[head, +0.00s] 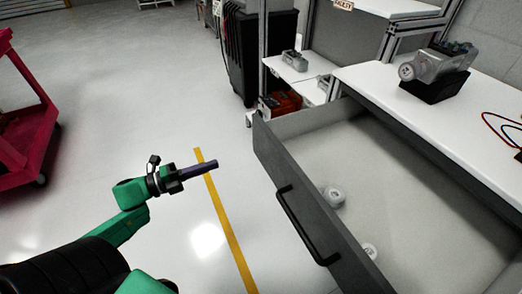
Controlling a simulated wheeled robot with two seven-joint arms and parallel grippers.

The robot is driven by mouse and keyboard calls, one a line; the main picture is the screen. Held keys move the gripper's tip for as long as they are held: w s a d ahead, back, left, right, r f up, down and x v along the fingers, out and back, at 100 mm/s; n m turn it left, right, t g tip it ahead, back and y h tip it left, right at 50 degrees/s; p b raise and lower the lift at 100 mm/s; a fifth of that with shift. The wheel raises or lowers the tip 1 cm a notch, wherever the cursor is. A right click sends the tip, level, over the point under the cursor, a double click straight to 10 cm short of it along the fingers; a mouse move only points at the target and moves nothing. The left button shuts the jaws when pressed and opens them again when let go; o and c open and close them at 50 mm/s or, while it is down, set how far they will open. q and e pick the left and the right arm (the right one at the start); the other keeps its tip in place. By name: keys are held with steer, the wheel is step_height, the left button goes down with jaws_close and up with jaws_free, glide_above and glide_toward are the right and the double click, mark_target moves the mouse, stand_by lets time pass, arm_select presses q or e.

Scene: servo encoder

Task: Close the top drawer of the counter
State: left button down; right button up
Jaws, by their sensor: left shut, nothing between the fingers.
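The top drawer (270,147) of the counter (361,75) is pulled far out, at the right of the head view. Its dark front panel carries a black bar handle (303,226). Two small pale round parts (334,196) lie inside on the drawer floor. My left gripper (214,165) is shut and empty, above the floor to the left of the drawer front. A clear gap separates its fingertips from the front panel and handle. My right gripper is not in view.
A grey servo unit on a black stand (435,75) and red and black wires (501,127) are on the counter top. A black cabinet (258,55) and shelves stand behind. A red cart (22,130) is at the left. The floor between is clear, with a yellow line (226,222).

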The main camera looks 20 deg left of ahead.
mark_target(261, 148)
arm_select(q)
steer(key=b+x, duration=0.1)
steer(key=x, duration=1.1)
steer(key=shift+w+d+r, duration=0.1)
steer(key=shift+d+r, duration=0.1)
steer(key=shift+d, duration=0.1)
steer(key=shift+w+d, duration=0.15)
steer(key=shift+w, duration=0.1)
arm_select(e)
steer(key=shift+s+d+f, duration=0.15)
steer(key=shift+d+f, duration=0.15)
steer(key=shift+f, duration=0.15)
